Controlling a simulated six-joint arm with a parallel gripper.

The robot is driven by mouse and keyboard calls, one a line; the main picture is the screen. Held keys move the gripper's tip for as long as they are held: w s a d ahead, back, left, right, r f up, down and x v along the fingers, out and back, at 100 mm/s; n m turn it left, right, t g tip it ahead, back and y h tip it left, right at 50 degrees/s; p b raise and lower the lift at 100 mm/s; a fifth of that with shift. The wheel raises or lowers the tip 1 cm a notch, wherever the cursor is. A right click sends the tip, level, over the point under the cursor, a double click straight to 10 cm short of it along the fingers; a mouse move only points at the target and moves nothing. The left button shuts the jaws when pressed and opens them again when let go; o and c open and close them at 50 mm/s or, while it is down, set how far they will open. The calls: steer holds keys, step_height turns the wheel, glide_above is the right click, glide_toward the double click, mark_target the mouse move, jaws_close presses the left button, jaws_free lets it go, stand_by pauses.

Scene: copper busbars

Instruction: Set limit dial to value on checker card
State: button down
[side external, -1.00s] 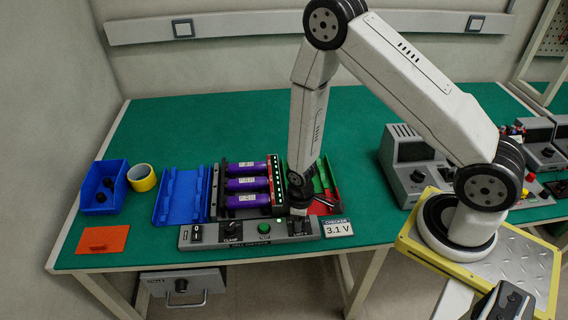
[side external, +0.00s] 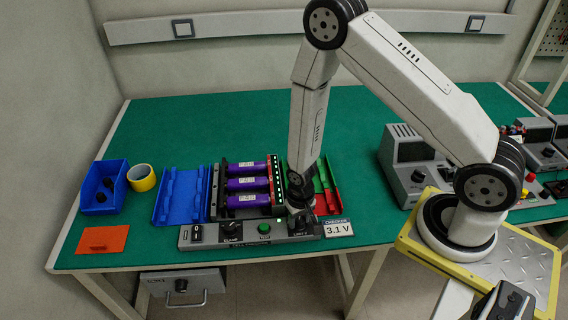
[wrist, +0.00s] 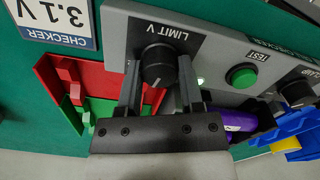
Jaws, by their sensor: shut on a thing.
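The limit dial (wrist: 158,68), a black knob under the label LIMIT V, sits on the grey checker panel (wrist: 215,45). My gripper (wrist: 159,82) is shut on the dial, one finger on each side of it. The dial's pointer setting is hard to read. In the side external view my gripper (side external: 301,222) is down at the right end of the panel (side external: 270,247) and hides the dial. The checker card (side external: 339,229) reads 3.1 V; it also shows upside down in the wrist view (wrist: 66,18).
The green TEST button (side external: 264,228) and CLAMP knob (side external: 232,229) are left of the dial. Purple cells (side external: 246,184) lie in a holder behind the panel. Red and green trays (side external: 328,190) stand close behind my gripper. A blue bin (side external: 104,187) is far left.

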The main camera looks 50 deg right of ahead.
mark_target(299, 219)
steer(key=shift+m, duration=0.7)
steer(key=shift+c, duration=1.2)
jaws_free()
steer(key=shift+r, duration=0.15)
steer(key=shift+r, duration=3.75)
steer(key=shift+r, duration=0.15)
